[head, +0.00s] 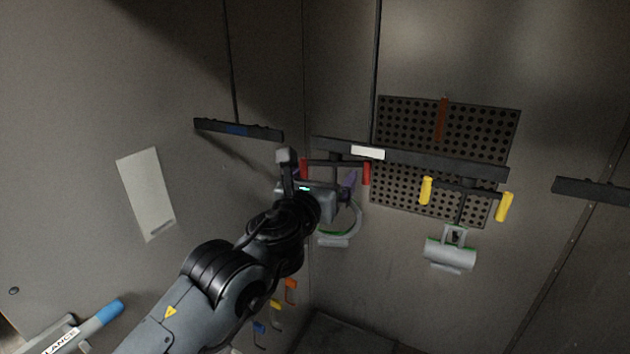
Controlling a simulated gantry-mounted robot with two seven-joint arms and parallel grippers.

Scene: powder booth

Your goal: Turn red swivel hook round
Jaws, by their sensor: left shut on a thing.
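The red swivel hook (367,173) hangs under a dark rail at the centre. It has a dark crossbar with a red grip at each end. My left gripper (298,172) is at its left end and is shut on it, by the left red grip. The fingers and wrist partly hide that grip and the hook's lower part. A grey curved part with a green edge (354,222) hangs below, partly behind the gripper, with a purple piece above it. My right gripper is not in view.
The dark rail (420,159) carries a white label. A yellow-gripped hook (426,190) hangs to the right with a grey part (450,254). A perforated panel (490,125) is behind. Small coloured hooks (291,290) are below. A blue-ended lance (104,316) is lower left.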

